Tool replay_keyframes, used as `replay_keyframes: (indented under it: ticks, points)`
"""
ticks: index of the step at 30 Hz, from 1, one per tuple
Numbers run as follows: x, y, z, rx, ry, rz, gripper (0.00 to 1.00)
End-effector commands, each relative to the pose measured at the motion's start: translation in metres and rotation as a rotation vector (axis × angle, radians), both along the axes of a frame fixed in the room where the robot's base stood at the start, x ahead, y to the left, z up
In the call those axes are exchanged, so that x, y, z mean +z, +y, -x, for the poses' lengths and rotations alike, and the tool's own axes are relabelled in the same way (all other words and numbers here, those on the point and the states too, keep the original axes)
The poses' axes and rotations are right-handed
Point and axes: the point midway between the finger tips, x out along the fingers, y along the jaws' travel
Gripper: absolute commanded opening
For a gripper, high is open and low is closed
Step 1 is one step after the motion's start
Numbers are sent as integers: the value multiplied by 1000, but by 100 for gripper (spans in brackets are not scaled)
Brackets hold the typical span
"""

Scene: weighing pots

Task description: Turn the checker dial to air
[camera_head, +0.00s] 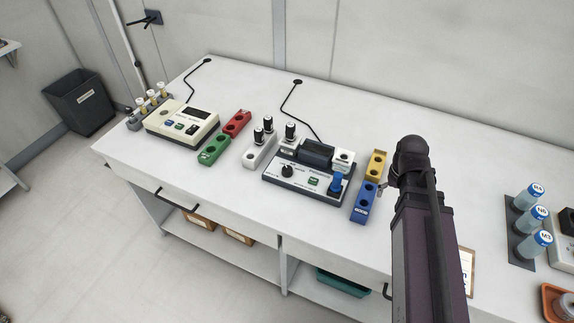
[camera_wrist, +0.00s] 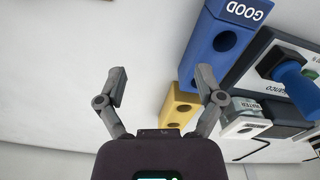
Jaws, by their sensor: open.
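The checker (camera_head: 310,182) is a grey-blue box with a pale front panel, at the middle of the bench in the head view. Its black dial (camera_head: 287,170) is on the left of that panel; its exact setting is too small to read. A green button (camera_head: 313,181) is right of the dial. A blue-topped piece (camera_head: 335,182) stands at the panel's right end. Part of the checker (camera_wrist: 262,62) shows at the right of the wrist view, without the dial. My gripper (camera_wrist: 162,88) is open and empty, beside the blue and yellow blocks. My arm mostly hides it in the head view.
The blue GOOD block (camera_wrist: 222,45) and yellow block (camera_wrist: 178,108) lie between my arm and the checker. A white rack (camera_head: 259,152) with black-capped pots is left of the checker. Green (camera_head: 213,150) and red (camera_head: 236,123) blocks and a cream scale (camera_head: 183,125) stand farther left.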

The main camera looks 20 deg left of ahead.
Motion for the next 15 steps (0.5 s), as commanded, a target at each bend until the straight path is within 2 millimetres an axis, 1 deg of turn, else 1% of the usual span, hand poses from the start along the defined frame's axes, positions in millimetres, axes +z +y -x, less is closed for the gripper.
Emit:
replay_keyframes:
  ticks: [1, 6, 15]
  points:
    - [10, 16, -9, 35, -1, 2, 87]
    - [25, 64, -24, 147, -5, 9, 87]
    - [47, 146, -37, 324, -10, 21, 87]
